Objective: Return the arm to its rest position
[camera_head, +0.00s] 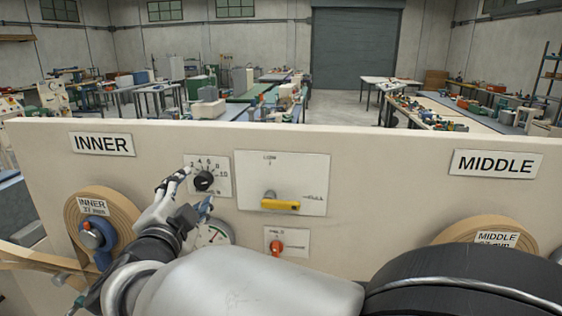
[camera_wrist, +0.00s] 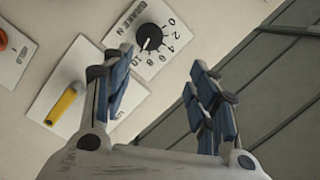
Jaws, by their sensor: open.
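My gripper (camera_head: 195,190) is in front of the cream panel, close to the black brake knob (camera_head: 204,181). In the wrist view my gripper (camera_wrist: 160,75) has its blue-padded fingers spread apart with nothing between them. The black knob (camera_wrist: 149,38) shows beyond the left finger, on a white dial plate numbered up to 10. It looks clear of the fingers, though the exact gap cannot be told. My arm reaches from the bottom of the head view up and left to the panel, and hides part of the panel's lower middle.
The panel (camera_head: 350,150) carries a yellow handle (camera_head: 281,205), a red-orange knob (camera_head: 276,247) and a gauge (camera_head: 214,234). A tan INNER roll (camera_head: 118,213) stands left and a MIDDLE roll (camera_head: 470,230) right. Workbenches lie behind the panel.

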